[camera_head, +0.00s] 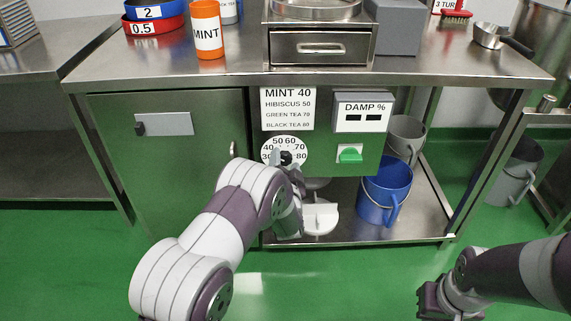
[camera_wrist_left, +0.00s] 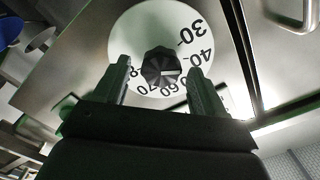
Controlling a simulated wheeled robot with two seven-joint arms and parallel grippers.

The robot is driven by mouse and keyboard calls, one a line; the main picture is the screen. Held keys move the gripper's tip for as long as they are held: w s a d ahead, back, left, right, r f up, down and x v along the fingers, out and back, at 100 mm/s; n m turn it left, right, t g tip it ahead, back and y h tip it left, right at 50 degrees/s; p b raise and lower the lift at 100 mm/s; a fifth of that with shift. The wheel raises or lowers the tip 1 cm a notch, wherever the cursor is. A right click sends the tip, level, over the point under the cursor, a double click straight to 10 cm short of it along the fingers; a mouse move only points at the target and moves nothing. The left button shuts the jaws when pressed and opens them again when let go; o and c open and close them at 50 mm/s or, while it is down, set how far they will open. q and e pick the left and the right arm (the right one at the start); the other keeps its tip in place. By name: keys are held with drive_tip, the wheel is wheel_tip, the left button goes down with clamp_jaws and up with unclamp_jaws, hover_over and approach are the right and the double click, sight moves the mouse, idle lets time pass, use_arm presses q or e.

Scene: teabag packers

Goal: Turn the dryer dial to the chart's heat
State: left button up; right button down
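In the left wrist view the knob (camera_wrist_left: 161,66) sits between the two fingertips of my open left gripper (camera_wrist_left: 158,78), with a gap on each side. A pale mark on the knob points right, roughly towards 40 or the finger-covered part below it; I cannot tell exactly. The chart (camera_head: 287,107) above reads MINT 40, HIBISCUS 50, GREEN TEA 70, BLACK TEA 80. My right gripper (camera_head: 428,300) is low at right; its fingers are unclear.
A DAMP % panel (camera_head: 363,112) and a green switch (camera_head: 350,154) are right of the dial. An orange MINT jar (camera_head: 207,30) stands on the steel counter (camera_head: 150,65). A blue bucket (camera_head: 384,188) stands on the lower shelf. A cabinet handle (camera_head: 234,149) is left of the dial.

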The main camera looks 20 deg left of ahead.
use_arm(q)
drive_tip(key=shift+s, duration=0.25)
drive_tip(key=p+v, duration=0.4)
drive_tip(key=v, duration=0.8)
drive_tip(key=shift+s+d, duration=0.1)
